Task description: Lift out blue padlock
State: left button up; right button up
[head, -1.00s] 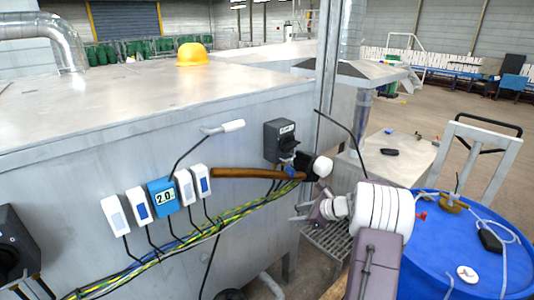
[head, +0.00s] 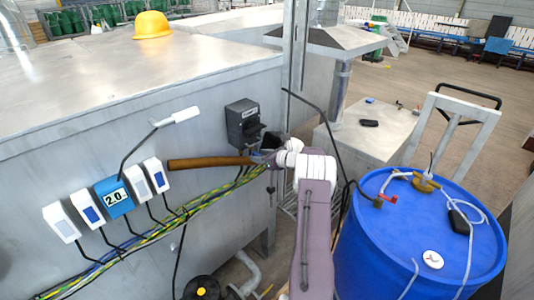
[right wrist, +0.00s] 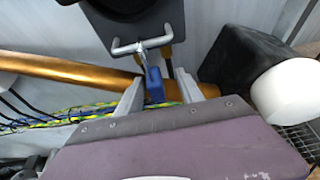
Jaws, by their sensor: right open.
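The blue padlock (right wrist: 154,85) hangs from a metal shackle or hasp (right wrist: 142,45) below the dark switch box, which the right wrist view shows at the top (right wrist: 130,20). My right gripper (right wrist: 160,88) is open, with one finger on each side of the padlock. I see no clear grip on it. In the head view my right gripper (head: 272,162) is at the switch box (head: 243,123), largely hidden by its own arm, and the padlock is too small and covered to make out clearly. My left gripper is not in view.
A brown rod (head: 210,163) runs just behind the padlock. Yellow-green cables (head: 160,238) pass below it. A black block with a white round end (right wrist: 280,92) is close on the right. A blue drum (head: 400,245) stands at the right.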

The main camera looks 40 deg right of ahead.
aim_at(257, 153)
jog(key=shift+w+a, duration=0.15)
jog(key=shift+w, duration=0.2)
jog(key=shift+a+r, duration=0.1)
jog(key=shift+a, duration=0.25)
jog(key=shift+d, duration=0.25)
grip_shut()
jog(key=c, duration=0.8)
grip_release()
jog(key=shift+a, duration=0.15)
grip_shut()
jog(key=shift+r+p, duration=0.45)
jog(key=shift+r, duration=0.15)
jog(key=shift+r+p, duration=0.4)
jog(key=shift+r, duration=0.4)
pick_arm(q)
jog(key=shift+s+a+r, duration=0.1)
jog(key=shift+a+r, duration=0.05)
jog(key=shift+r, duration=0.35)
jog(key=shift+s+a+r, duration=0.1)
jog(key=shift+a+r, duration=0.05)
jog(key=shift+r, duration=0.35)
pick_arm(e)
jog(key=shift+r, duration=0.3)
